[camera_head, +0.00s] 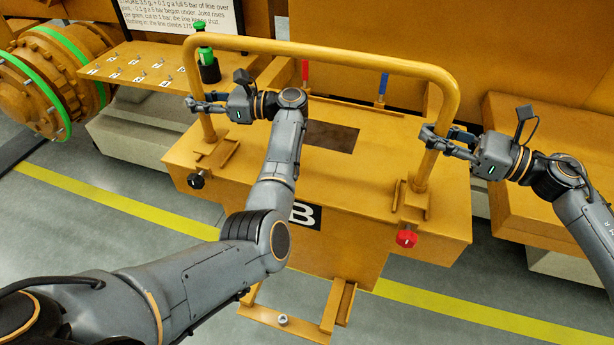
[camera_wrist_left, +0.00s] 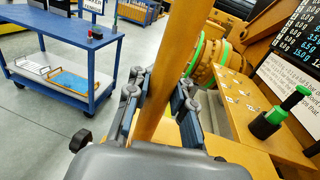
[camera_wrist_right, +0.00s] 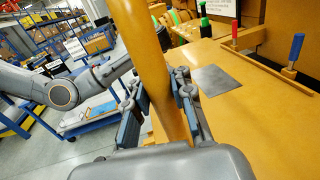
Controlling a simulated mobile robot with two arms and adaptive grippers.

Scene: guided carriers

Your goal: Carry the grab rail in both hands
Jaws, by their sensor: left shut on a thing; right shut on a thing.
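The grab rail (camera_head: 330,52) is a yellow tube bent into an upside-down U, upright over a yellow cabinet top (camera_head: 290,150). Its legs come down at brackets on the left and right of the top; I cannot tell whether they are seated. My left gripper (camera_head: 203,104) is shut on the left leg of the rail, and the leg also stands between the fingers in the left wrist view (camera_wrist_left: 172,75). My right gripper (camera_head: 432,140) is shut on the right leg, which also shows in the right wrist view (camera_wrist_right: 150,60).
A black knob (camera_head: 196,181) and a red knob (camera_head: 406,238) sit on the cabinet's front. A yellow block (camera_head: 550,170) is at right. A blue cart (camera_wrist_left: 70,55) shows in the left wrist view.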

